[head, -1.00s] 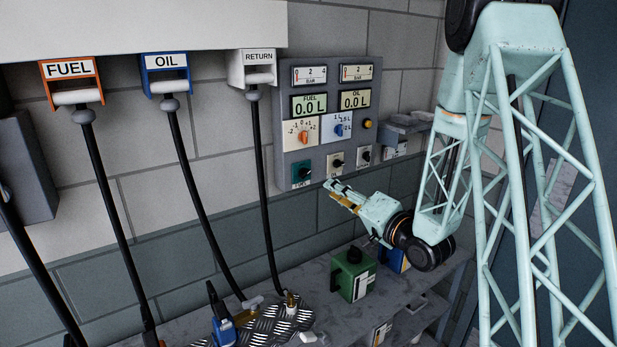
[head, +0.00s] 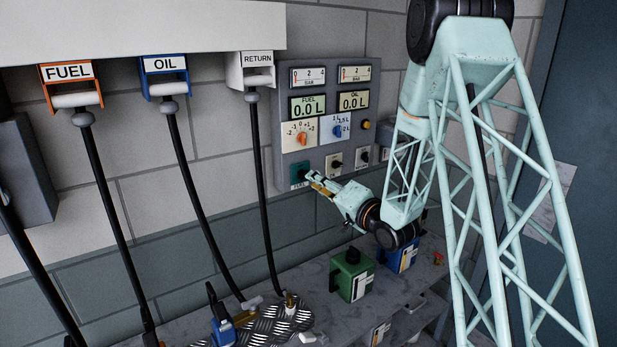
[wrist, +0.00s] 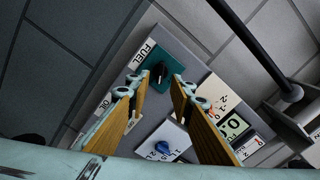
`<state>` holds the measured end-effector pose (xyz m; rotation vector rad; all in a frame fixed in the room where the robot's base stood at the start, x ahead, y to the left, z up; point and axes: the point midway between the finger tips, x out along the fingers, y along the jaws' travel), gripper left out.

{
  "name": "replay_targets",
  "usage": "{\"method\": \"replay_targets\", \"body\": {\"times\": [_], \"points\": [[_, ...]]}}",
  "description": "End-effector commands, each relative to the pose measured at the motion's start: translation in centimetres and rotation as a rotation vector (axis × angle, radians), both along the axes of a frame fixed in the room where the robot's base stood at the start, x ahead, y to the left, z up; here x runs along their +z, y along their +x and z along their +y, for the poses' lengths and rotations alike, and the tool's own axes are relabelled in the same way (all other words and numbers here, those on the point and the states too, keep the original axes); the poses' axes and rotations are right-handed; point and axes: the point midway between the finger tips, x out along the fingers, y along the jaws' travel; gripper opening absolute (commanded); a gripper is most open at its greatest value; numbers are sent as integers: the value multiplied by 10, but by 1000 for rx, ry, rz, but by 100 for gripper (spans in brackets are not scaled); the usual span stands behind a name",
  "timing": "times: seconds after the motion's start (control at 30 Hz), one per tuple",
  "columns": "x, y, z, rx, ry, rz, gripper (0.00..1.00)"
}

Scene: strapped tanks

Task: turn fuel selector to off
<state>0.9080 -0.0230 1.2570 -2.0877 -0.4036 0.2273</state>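The fuel selector is a black knob on a green plate (head: 297,171), low on the left of the grey control panel, above a FUEL label. In the wrist view the knob (wrist: 159,73) shows on its green plate (wrist: 178,60). My gripper (head: 312,179) is just right of the selector in the head view. In the wrist view my gripper (wrist: 156,84) has its two fingers apart, with the knob showing between and just beyond the tips. Nothing is held. I cannot tell whether a finger touches the knob.
The grey panel (head: 290,117) also carries gauges, displays, an orange knob (head: 302,138) and a blue knob (head: 338,131). The RETURN hose (head: 258,150) hangs just left of the panel. A green tank (head: 352,274) and a blue tank (head: 401,255) stand on the bench below.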

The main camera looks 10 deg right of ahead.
Motion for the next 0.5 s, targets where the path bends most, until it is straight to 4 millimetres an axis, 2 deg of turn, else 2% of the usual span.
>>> {"method": "replay_targets", "body": {"times": [0.2,0.5], "points": [[1,25,11,2,-1,-2,21],[0,42,18,1,0,0,21]]}}
